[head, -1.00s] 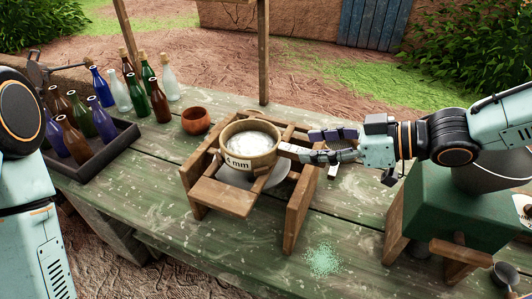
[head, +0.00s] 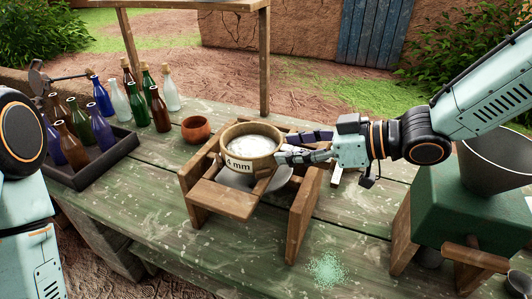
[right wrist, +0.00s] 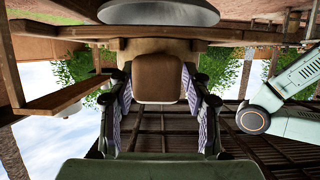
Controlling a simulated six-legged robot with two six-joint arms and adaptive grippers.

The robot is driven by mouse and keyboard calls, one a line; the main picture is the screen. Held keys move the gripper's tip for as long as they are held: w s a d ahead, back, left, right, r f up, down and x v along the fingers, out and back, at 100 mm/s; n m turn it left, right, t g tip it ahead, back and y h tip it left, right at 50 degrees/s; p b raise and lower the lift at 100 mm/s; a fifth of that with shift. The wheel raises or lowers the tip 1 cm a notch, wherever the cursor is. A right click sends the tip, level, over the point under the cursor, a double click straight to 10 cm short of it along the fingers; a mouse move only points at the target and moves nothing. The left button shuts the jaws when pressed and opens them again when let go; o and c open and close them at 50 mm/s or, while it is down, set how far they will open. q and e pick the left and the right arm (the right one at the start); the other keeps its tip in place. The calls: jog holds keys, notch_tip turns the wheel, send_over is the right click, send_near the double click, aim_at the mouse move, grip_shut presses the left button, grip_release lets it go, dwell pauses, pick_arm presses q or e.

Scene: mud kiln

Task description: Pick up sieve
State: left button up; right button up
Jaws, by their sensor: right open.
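The sieve (head: 238,165) is a round tan vessel with a "4 mm" label and pale mesh inside. It sits upright on a wooden stand (head: 222,200). My right gripper (head: 284,147) is at the sieve's right side, fingers pointing left toward it. In the right wrist view the gripper (right wrist: 160,108) is open, one finger on each side of a brown rounded block (right wrist: 160,78), which looks like the sieve's handle. Gaps show between fingers and block. The tan sieve wall shows behind it. My left arm is at the left edge; its gripper is out of view.
A grey plate (head: 281,182) lies under the sieve. A terracotta bowl (head: 196,129) stands behind left. A dark tray (head: 113,158) of bottles is at the left. A green box with a hopper (head: 440,195) stands at the right. Pale green grains (head: 327,268) lie in front.

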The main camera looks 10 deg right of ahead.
jog(key=shift+w+d+f, duration=0.1)
jog(key=shift+w+d, duration=0.05)
jog(key=shift+w, duration=0.1)
jog(key=shift+s, duration=0.3)
jog(key=c, duration=0.6)
jog(key=shift+w, duration=0.1)
grip_shut()
